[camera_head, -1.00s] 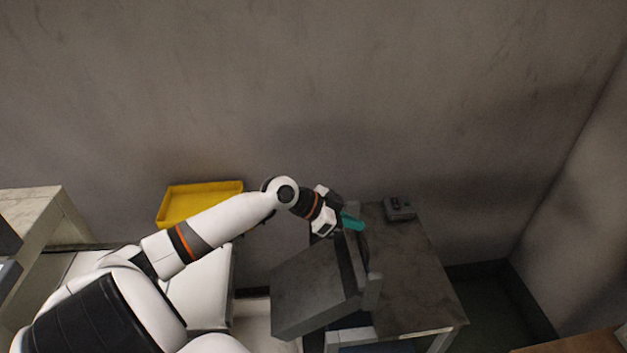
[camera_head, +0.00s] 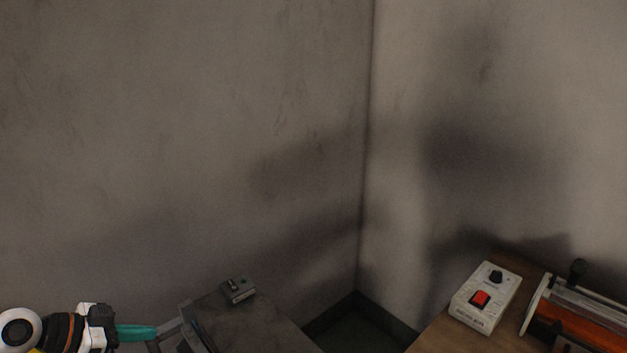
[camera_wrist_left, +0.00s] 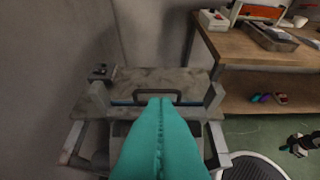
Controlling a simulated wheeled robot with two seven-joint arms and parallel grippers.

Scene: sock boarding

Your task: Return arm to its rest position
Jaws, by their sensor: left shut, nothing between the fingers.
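My left gripper (camera_head: 136,332) is at the bottom left of the head view, with teal fingers pointing right. In the left wrist view its teal fingers (camera_wrist_left: 160,135) lie together along a seam, shut and empty. They point toward a grey worktop (camera_wrist_left: 150,78) with a dark handle (camera_wrist_left: 158,96) standing ahead of them. In the head view the fingers are left of the same worktop (camera_head: 250,325). A small black-and-white part at the right edge of the wrist view may be my right gripper, but it is too small to tell.
A small grey control box (camera_head: 238,290) sits on the worktop. A wooden bench (camera_head: 445,335) at right holds a white switch box (camera_head: 485,297) with a red switch and an orange machine (camera_head: 580,325). Small coloured items (camera_wrist_left: 262,98) lie on its lower shelf. Walls meet behind.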

